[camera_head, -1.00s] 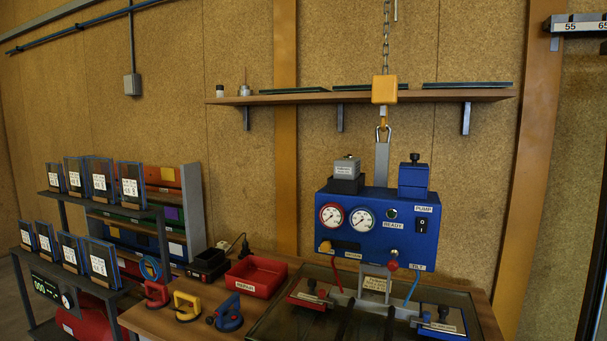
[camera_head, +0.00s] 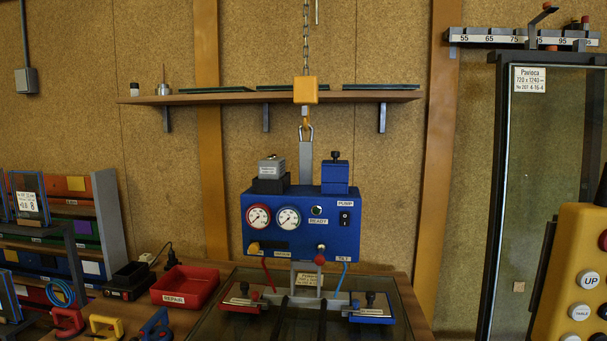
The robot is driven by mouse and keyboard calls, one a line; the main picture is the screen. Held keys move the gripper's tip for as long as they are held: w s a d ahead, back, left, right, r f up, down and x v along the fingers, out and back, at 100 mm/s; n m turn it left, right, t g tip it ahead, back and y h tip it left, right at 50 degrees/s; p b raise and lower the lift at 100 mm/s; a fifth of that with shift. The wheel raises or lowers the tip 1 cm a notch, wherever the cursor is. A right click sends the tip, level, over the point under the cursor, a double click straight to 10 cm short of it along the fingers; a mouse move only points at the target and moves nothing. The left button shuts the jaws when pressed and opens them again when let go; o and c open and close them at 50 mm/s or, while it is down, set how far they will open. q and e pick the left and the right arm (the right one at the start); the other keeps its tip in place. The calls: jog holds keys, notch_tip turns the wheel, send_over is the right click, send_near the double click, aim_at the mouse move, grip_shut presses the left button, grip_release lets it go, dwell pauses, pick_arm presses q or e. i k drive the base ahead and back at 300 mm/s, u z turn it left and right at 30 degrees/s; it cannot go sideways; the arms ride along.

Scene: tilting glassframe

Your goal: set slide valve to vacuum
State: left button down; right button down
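The blue vacuum lifting unit (camera_head: 290,245) hangs from a chain with a yellow hook block (camera_head: 305,90), above the table. Its front carries two round gauges, a READY lamp, a PUMP switch (camera_head: 345,218) and a TILT label. A yellow slide valve knob (camera_head: 254,247) sits at the left end of a dark slot on the lower left of the front. A small label right of the knob is too small to read surely. A red ball knob (camera_head: 319,260) is below the unit's front. Neither of my grippers is in view.
A red REPAIR tray (camera_head: 185,287) and suction cup handles lie left on the wooden table. A glass pane (camera_head: 225,315) lies under the unit. A yellow button pendant (camera_head: 575,270) is at the right edge, before a tall framed glass pane (camera_head: 550,190). A wall shelf (camera_head: 230,98) is above.

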aim_at(254, 248)
jog(key=z, duration=0.5)
jog(key=k, duration=0.6)
jog(key=z, duration=0.8)
jog(key=i, duration=1.3)
jog(key=u, duration=1)
